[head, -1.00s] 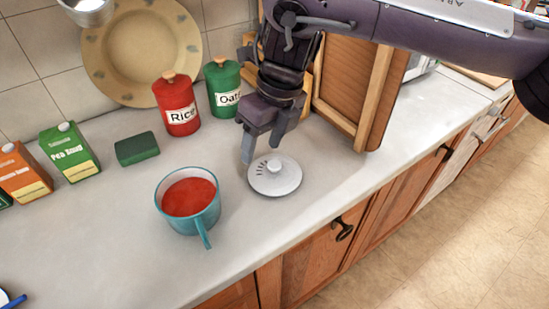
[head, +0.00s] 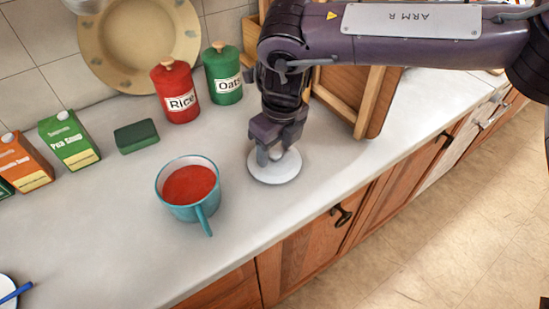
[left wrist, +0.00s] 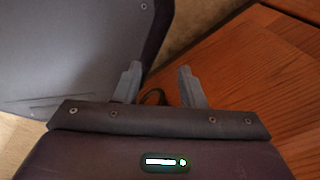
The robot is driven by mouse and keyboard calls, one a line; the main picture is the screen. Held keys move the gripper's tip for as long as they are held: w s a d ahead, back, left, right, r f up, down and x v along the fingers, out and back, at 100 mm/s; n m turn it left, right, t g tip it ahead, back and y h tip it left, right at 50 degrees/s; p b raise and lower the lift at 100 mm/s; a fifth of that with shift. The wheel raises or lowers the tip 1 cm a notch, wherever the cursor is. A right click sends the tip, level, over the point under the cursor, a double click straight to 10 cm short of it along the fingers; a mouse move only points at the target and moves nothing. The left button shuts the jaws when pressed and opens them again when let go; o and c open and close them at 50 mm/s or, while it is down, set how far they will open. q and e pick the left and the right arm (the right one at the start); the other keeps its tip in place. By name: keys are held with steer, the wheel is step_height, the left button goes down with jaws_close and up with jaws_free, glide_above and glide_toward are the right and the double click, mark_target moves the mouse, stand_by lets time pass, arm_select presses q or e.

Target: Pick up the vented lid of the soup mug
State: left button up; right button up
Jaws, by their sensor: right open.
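The vented lid (head: 274,172) is a round white disc lying on the counter, right of the soup mug. The teal soup mug (head: 188,190) stands upright and holds red soup, its handle toward the front. My right gripper (head: 271,157) is open and directly over the lid, its fingers pointing down around the knob area. The gripper hides the knob and the vents, so I cannot tell whether the fingers touch it. My left gripper (left wrist: 158,88) shows in the left wrist view, open and empty, in front of a wooden cabinet front. It is not in the head view.
Behind stand a red Rice canister (head: 176,92), a green Oats canister (head: 223,74) and a wooden rack (head: 352,97). A green sponge (head: 136,137) and soup cartons (head: 68,140) are at the left. The counter (head: 110,215) left of the mug is clear.

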steer(key=c, duration=1)
steer(key=shift+c, duration=0.2)
